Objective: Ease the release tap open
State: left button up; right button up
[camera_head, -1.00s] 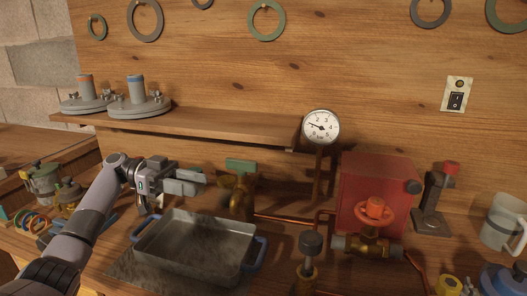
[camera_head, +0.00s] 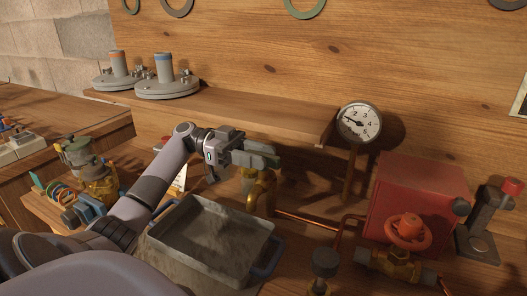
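A brass tap (camera_head: 262,192) with a green handle stands behind the right back corner of a grey metal tray, on a copper pipe. My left gripper (camera_head: 262,157) is at the top of this tap, its fingers pointing right and overlapping the green handle. The fingers hide most of the handle, so I cannot tell whether they touch it or have closed on it. My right gripper is not in view.
The grey tray (camera_head: 195,262) with blue handles lies below my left arm. A pressure gauge (camera_head: 359,122) stands right of the shelf (camera_head: 230,116). A red box (camera_head: 420,195), a red-wheeled valve (camera_head: 408,232) and a black-knobbed valve (camera_head: 325,262) are on the right.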

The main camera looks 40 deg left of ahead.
pick_arm(q)
jog(key=shift+w+d, duration=0.2)
jog(key=shift+d, duration=0.4)
jog(key=shift+c, duration=0.3)
grip_shut()
